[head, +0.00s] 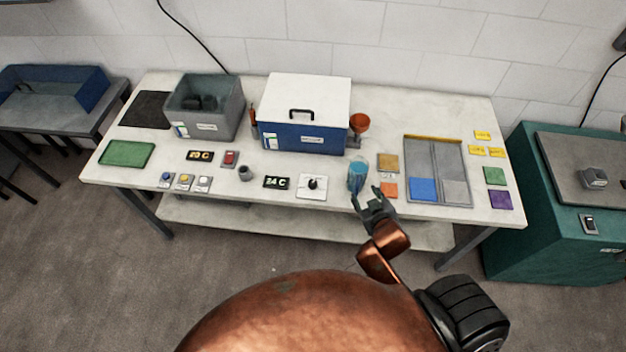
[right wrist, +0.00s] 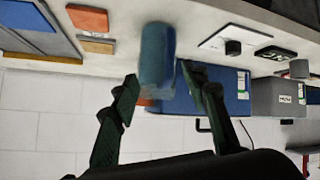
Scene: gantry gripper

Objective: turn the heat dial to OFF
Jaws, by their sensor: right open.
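My left gripper is out of view.
The blue cup (head: 357,174) stands just right of the dial plate. A blue box with a white lid (head: 304,138) is behind the dial. A small grey cup (head: 245,173) stands left of the display. A divided tray (head: 450,160) lies to the right.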

